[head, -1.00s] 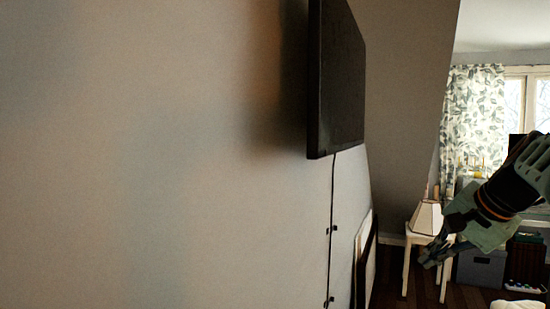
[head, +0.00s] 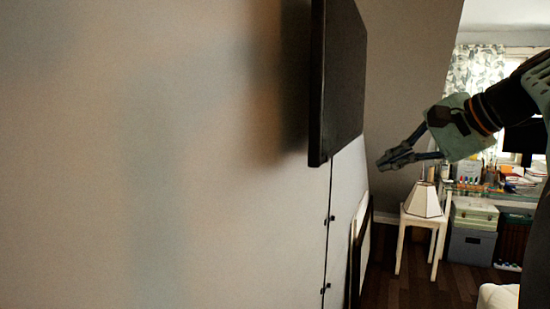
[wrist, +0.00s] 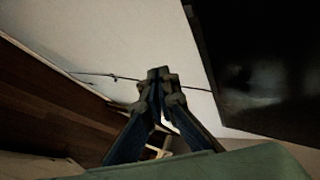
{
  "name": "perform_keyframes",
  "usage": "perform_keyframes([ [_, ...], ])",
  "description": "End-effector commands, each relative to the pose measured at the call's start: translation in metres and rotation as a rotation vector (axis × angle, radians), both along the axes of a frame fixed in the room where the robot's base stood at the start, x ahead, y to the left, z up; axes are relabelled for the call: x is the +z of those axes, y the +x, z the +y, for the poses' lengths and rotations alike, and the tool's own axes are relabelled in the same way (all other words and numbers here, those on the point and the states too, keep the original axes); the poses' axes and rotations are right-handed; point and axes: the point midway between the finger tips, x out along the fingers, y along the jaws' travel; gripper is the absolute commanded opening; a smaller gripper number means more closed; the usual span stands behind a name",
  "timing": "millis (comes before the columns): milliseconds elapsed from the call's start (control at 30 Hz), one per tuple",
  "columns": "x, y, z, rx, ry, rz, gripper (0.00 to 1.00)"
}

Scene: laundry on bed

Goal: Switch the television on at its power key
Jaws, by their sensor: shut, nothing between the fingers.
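The television (head: 342,85) is a thin dark panel on the wall, seen nearly edge-on in the head view. Its screen looks dark. In the wrist view the television (wrist: 262,60) fills the upper right, with a faint reflection on it. I cannot make out a power key. My gripper (head: 385,163) is shut and empty, to the right of the television's lower edge and apart from it, pointing left toward the wall. In the wrist view my gripper (wrist: 158,74) shows its fingertips together, left of the television's edge.
A cable (head: 327,235) runs down the wall below the television. A framed panel (head: 358,245) leans at the wall. A lamp (head: 423,200) stands on a white stool (head: 405,222). Boxes (head: 472,243) and a cluttered desk (head: 465,188) are at the back right.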

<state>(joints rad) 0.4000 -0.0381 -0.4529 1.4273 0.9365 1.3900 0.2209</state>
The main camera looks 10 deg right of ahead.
Motion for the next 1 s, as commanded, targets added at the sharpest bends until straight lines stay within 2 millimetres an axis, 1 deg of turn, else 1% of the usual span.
perform_keyframes([
  [500, 0.001, 0.037, 0.055, 0.003, -0.001, 0.000, 0.00],
  [700, 0.001, 0.045, 0.067, 0.002, -0.001, 0.000, 0.00],
  [1000, 0.001, 0.047, 0.070, 0.000, -0.001, -0.001, 0.00],
])
